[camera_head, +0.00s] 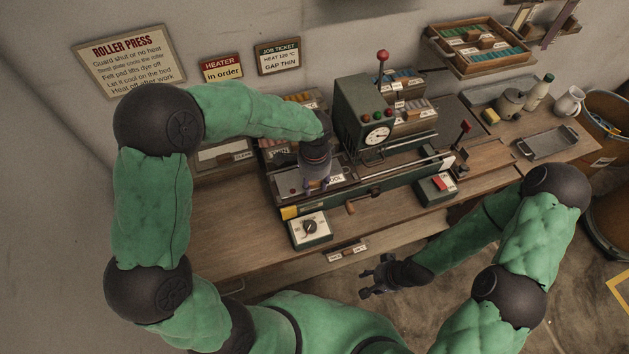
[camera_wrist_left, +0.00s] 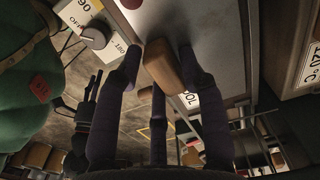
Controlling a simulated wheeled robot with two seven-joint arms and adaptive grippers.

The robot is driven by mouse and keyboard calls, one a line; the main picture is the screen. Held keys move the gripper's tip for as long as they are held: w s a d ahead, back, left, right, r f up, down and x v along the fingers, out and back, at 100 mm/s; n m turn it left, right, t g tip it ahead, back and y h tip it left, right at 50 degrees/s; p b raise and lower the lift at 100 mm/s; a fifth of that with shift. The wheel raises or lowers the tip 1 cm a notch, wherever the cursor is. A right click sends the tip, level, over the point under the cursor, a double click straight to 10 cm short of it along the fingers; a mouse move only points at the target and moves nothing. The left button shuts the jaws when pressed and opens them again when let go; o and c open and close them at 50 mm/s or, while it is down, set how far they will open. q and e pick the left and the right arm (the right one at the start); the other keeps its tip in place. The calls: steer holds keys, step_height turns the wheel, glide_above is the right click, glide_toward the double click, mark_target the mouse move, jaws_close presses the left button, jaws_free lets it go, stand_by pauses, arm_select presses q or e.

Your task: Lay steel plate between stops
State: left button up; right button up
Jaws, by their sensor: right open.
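My left gripper (camera_head: 318,187) points down over the left bed of the roller press. In the left wrist view its fingers (camera_wrist_left: 162,68) stand close on either side of a brown wooden block or handle (camera_wrist_left: 167,62); I cannot tell whether they press on it. A flat grey metal surface (camera_wrist_left: 222,30) lies beside the block, with a part-hidden label. I cannot tell whether this surface is the steel plate or the press bed. The stops cannot be made out. My right gripper (camera_head: 378,277) is open and empty, in front of the bench edge.
The green press (camera_head: 362,112) with a dial stands right of my left gripper. A heater knob box (camera_head: 310,229) and a red switch box (camera_head: 436,188) sit along the front. A grey tray (camera_head: 547,143) lies at the right. The bench (camera_head: 225,232) is clear at its left front.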

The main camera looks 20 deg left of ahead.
stand_by(0.3)
arm_select(q)
step_height(320, 180, up, 13)
steer(key=p, duration=0.2)
steer(key=shift+f+p, duration=0.1)
steer(key=shift+p, duration=0.25)
stand_by(0.5)
